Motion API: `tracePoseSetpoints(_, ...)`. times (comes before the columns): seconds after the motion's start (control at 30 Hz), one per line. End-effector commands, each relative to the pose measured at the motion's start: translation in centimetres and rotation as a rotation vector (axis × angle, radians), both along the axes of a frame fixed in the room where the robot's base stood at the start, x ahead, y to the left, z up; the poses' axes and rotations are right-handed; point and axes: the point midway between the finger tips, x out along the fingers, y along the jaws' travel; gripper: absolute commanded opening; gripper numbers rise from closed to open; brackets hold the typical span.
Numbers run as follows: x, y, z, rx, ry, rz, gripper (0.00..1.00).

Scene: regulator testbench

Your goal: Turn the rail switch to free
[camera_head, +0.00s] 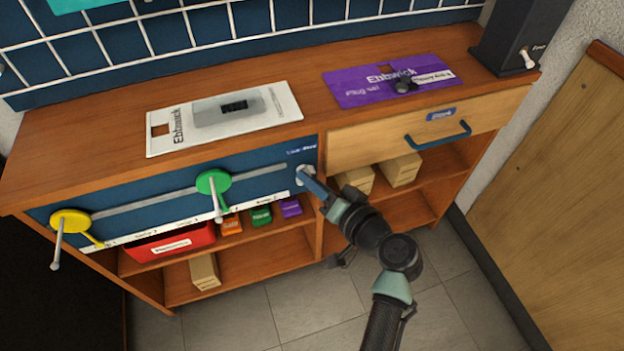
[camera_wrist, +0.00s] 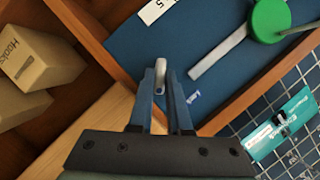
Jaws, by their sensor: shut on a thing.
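A small pale grey switch lever, which I take as the rail switch (camera_head: 300,174), is at the right end of the blue front panel (camera_head: 262,187). My gripper (camera_head: 308,182) reaches it from the lower right, with its blue fingers at the panel. In the wrist view, my gripper (camera_wrist: 161,84) has its two fingers closed on either side of the grey lever (camera_wrist: 161,69), whose end shows between the tips. The fingers partly hide the lever. I cannot read which setting it points at.
A pale rail (camera_head: 150,200) runs along the panel. A green disc (camera_head: 206,181) and a yellow disc (camera_head: 70,221) with handles sit on it. A drawer with a blue handle (camera_head: 437,136) is to the right. Cardboard boxes (camera_head: 401,169) and bins (camera_head: 168,243) fill the shelves below.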

Motion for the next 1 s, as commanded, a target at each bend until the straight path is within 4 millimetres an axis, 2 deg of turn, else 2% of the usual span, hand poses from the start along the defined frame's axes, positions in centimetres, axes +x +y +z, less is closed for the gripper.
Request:
tracePoseSetpoints(0.03,0.0,0.1,0.0,0.003,0.001,0.001,0.00)
tracePoseSetpoints(0.07,0.0,0.1,0.0,0.003,0.001,0.001,0.18)
tracePoseSetpoints(0.2,0.0,0.1,0.0,0.002,0.001,0.001,0.43)
tracePoseSetpoints(0.23,0.0,0.1,0.0,0.001,0.001,0.001,0.46)
tracePoseSetpoints(0.5,0.0,0.0,0.0,0.000,0.000,0.000,0.46)
tracePoseSetpoints(0.63,-0.7,-0.6,0.3,-0.001,0.000,-0.002,0.46)
tracePoseSetpoints(0.77,-2.5,-1.8,1.0,-0.001,0.002,-0.004,0.46)
tracePoseSetpoints(1.0,-6.8,-4.7,2.5,0.000,0.001,-0.004,0.46)
